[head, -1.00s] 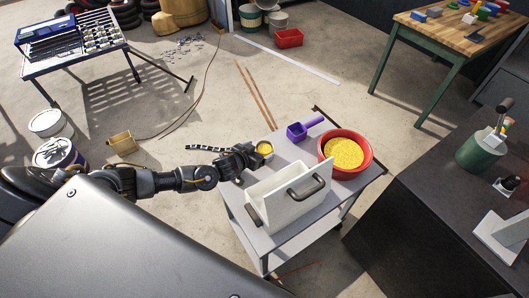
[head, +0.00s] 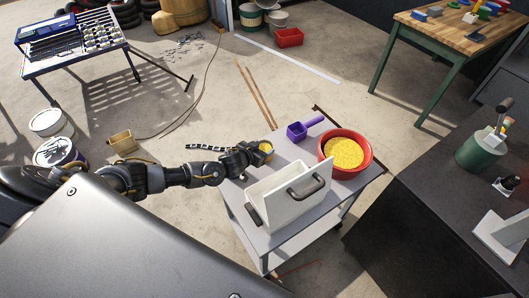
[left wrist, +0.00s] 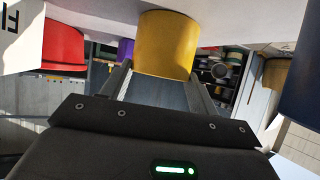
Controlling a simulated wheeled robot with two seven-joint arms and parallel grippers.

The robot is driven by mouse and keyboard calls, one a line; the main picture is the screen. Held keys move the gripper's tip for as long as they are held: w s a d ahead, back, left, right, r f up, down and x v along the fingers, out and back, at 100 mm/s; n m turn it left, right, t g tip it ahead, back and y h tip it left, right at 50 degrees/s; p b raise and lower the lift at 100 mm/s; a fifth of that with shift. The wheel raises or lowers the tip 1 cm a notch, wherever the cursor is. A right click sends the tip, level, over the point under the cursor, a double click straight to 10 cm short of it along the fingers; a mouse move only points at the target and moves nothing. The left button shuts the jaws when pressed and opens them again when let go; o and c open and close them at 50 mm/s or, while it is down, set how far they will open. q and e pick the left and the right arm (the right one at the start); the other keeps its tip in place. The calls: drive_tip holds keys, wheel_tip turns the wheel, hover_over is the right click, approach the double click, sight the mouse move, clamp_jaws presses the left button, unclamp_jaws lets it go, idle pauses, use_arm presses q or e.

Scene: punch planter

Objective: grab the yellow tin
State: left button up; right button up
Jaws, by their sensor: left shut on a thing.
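In the left wrist view the yellow tin (left wrist: 166,45) fills the space between the two fingers. My right gripper is not in view.
A white divided caddy (head: 281,203) with dark handles stands close in front of the gripper. A purple scoop (head: 298,131) and a red bowl (head: 369,160) of yellow grains are to the right. Open floor lies behind the cart.

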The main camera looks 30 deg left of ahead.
sight(261, 143)
use_arm(q)
drive_tip(key=shift+r, duration=0.15)
drive_tip(key=shift+r, duration=0.25)
wheel_tip(261, 143, up, 2)
drive_tip(key=shift+r+b, duration=0.1)
drive_tip(key=shift+b, duration=0.3)
drive_tip(key=d+r+b+v, duration=0.1)
drive_tip(key=d+v, duration=0.1)
drive_tip(key=v, duration=1.5)
drive_tip(key=shift+w+a+r, duration=0.3)
drive_tip(key=shift+w+a, duration=0.05)
drive_tip(key=shift+a, duration=0.1)
